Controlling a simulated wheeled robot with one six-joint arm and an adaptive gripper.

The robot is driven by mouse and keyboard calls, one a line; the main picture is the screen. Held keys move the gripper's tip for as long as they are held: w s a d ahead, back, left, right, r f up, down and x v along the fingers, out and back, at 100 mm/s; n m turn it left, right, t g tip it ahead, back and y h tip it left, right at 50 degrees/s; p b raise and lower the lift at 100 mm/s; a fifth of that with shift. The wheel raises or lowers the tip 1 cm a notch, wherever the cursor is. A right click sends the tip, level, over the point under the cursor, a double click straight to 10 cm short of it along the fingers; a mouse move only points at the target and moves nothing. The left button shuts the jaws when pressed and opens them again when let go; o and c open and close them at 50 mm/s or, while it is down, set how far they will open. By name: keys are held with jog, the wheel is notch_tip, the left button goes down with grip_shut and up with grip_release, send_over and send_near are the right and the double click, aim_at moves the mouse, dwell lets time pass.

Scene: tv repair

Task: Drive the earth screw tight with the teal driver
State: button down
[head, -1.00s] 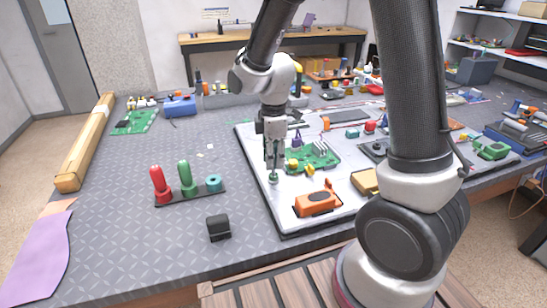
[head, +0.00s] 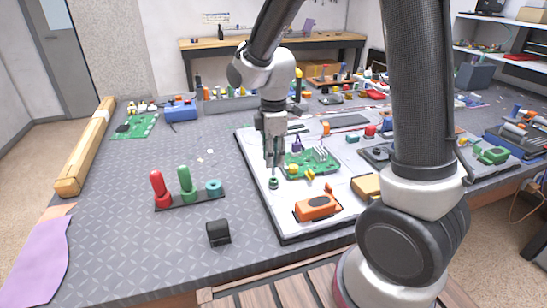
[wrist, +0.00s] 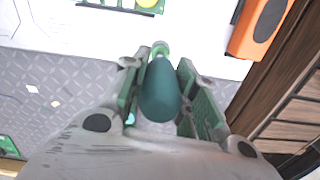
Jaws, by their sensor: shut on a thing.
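My gripper (head: 274,160) is shut on the teal driver (wrist: 160,92), whose rounded handle sits between the two fingers in the wrist view. In the head view the gripper points down over the white work mat, just left of the green circuit board (head: 312,164). A small green post (head: 273,183) stands on the mat below the fingertips; a pale green round part (wrist: 160,48) shows beyond the handle in the wrist view. The driver's tip and the earth screw's head are hidden, so I cannot tell whether they touch.
A rack on the bench holds a red driver (head: 158,188), a green driver (head: 185,183) and a teal ring (head: 213,187). A black block (head: 218,233) lies in front. An orange device (head: 317,207) is on the mat. The bench left of the rack is mostly clear.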

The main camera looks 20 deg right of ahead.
jog(key=shift+r, duration=0.8)
jog(key=shift+r, duration=0.1)
jog(key=shift+r, duration=2.95)
